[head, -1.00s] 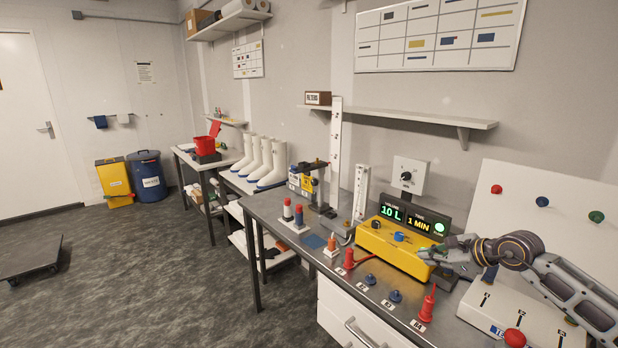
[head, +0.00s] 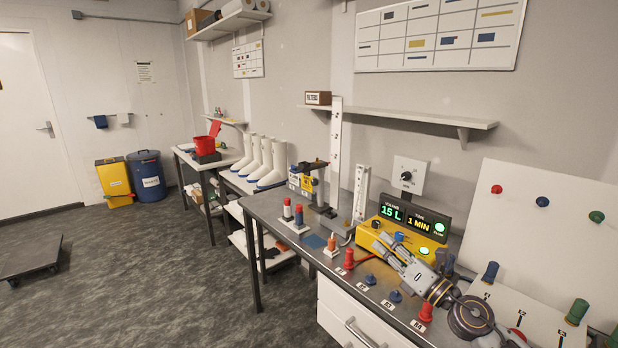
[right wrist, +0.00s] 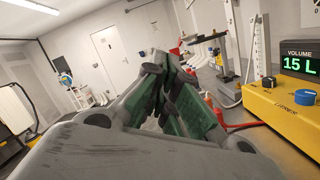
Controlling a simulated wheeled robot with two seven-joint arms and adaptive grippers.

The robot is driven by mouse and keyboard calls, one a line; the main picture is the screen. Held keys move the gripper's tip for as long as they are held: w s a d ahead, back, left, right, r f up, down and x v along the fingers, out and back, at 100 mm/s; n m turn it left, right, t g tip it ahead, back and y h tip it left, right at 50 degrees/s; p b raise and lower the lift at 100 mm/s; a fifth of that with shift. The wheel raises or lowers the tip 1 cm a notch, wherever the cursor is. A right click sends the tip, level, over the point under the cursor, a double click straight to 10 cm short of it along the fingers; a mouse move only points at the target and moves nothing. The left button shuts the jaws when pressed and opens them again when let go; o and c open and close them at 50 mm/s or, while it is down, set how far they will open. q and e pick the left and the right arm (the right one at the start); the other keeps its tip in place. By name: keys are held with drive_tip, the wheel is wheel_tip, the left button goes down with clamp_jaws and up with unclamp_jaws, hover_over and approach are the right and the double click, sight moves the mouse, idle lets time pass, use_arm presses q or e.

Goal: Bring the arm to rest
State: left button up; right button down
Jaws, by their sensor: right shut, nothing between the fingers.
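My right gripper (head: 384,248) is in front of the yellow pump box (head: 368,234), above the bench top. Its fingers point to the left and are shut, with nothing between them. In the right wrist view the closed green-padded fingers (right wrist: 172,100) fill the middle, with the yellow box (right wrist: 285,112) close on their right. The display (head: 405,217) behind the box reads 15 L and 1 MIN, with a lit green round light (head: 439,227). My left gripper is not in view.
On the bench (head: 285,207) below my arm stand red plugs (head: 348,259) and blue plugs (head: 370,280) by labelled spots. A white panel (head: 535,315) with blue and green knobs lies at the right. The floor (head: 150,270) at left is open, with a dark dolly (head: 30,257).

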drive_tip(key=s+d+f+m+g+h, duration=0.1)
drive_tip(key=s+d+f+m+h, duration=0.2)
drive_tip(key=f+m+h, duration=0.45)
drive_tip(key=s+d+f+m+g+h, duration=0.1)
drive_tip(key=s+d+f+m+h, duration=0.25)
drive_tip(key=m, duration=0.75)
drive_tip(key=s+d+f+m+g+h, duration=0.1)
drive_tip(key=s+d+f+m+h, duration=0.2)
drive_tip(key=f+m, duration=0.45)
drive_tip(key=s+a+f+m+g+y, duration=0.1)
drive_tip(key=s+a+f+m+g, duration=0.2)
drive_tip(key=s, duration=0.4)
drive_tip(key=s+a+f+m+g+y, duration=0.1)
drive_tip(key=s+f+m+g, duration=0.1)
drive_tip(key=s+f+g, duration=0.3)
drive_tip(key=s+a+f+m+g, duration=0.2)
drive_tip(key=s+f+m, duration=0.15)
drive_tip(key=s, duration=0.45)
wheel_tip(320, 180, down, 34)
drive_tip(key=s+r+g, duration=0.1)
drive_tip(key=s, duration=0.1)
drive_tip(key=s+d+f, duration=0.2)
drive_tip(key=s+f, duration=0.8)
drive_tip(key=s, duration=0.1)
drive_tip(key=s+d+f+n+g, duration=0.1)
drive_tip(key=s+d+f, duration=0.2)
drive_tip(key=s+f, duration=0.7)
drive_tip(key=shift+s+d+f+g, duration=0.2)
drive_tip(key=shift+s+f+g, duration=0.15)
drive_tip(key=shift+s, duration=0.1)
